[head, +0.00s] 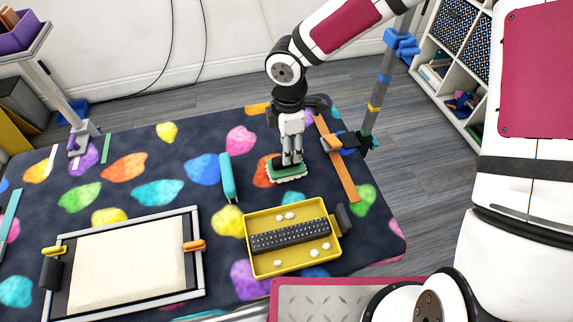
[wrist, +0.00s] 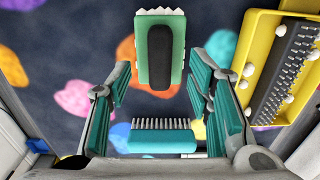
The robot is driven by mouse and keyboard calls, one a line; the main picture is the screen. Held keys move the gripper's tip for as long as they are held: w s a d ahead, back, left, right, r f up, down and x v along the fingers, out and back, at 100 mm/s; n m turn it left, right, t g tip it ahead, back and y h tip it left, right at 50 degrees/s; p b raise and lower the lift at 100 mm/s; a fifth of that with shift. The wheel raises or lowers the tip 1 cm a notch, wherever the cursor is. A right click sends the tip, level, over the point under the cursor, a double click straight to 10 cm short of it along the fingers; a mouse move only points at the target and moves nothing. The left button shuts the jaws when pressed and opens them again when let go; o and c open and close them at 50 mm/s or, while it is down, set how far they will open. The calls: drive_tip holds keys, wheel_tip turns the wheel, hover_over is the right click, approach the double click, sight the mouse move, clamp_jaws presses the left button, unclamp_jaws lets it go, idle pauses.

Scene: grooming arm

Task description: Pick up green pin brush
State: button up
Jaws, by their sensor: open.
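A green brush (head: 287,176) with a pale scalloped underside lies on the patterned mat, below my gripper (head: 292,162). The gripper is open and empty, pointing down. Whether the fingertips touch the brush cannot be told.
A yellow tray (head: 261,275) with a black toothed strip and white bits stands just in front of the brush. An orange strip (head: 340,172) and a post (head: 374,105) are at the right. A framed pale pad (head: 125,258) lies front left. Bare mat surrounds the brush's left side.

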drive_tip(key=shift+a+f, duration=0.15)
drive_tip(key=shift+f, duration=1.15)
drive_tip(key=shift+a+f, duration=0.1)
drive_tip(key=shift+f, duration=1.2)
clamp_jaws()
